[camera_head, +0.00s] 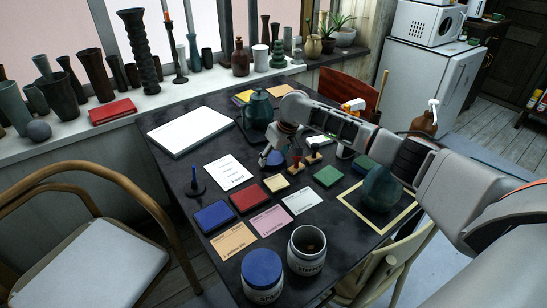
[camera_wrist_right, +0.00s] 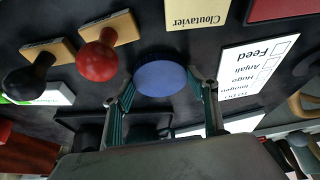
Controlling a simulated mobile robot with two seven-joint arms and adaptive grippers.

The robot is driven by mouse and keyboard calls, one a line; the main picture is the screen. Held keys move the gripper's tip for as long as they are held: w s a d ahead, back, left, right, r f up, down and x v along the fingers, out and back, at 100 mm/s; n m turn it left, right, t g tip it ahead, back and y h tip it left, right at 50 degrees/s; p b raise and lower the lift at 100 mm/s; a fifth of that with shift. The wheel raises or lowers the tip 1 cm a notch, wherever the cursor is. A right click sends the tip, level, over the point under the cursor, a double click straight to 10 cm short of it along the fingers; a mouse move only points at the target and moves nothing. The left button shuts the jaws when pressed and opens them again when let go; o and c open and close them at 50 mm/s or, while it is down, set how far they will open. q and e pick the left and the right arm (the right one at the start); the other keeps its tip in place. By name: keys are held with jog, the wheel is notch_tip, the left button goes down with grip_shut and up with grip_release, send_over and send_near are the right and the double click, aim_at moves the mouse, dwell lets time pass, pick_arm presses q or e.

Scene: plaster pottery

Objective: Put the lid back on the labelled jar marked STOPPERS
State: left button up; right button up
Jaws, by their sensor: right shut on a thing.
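A round blue lid (camera_wrist_right: 160,75) is between the fingers of my right gripper (camera_wrist_right: 161,92) in the wrist view; the gripper is shut on it. My left gripper is not in view.
Coloured ink pads and cards, such as the red pad (camera_head: 250,198) and the pink card (camera_head: 271,221), lie between the lid and the jars. Wooden stamps (camera_head: 297,168) stand close to the gripper.

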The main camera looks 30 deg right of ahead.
aim_at(274, 159)
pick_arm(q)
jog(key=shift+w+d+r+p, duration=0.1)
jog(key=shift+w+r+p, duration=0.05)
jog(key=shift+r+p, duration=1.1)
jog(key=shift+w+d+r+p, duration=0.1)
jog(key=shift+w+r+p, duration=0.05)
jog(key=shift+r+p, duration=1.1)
pick_arm(e)
notch_tip(274, 159, up, 20)
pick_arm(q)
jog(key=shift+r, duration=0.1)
pick_arm(e)
jog(key=shift+a+f, duration=0.1)
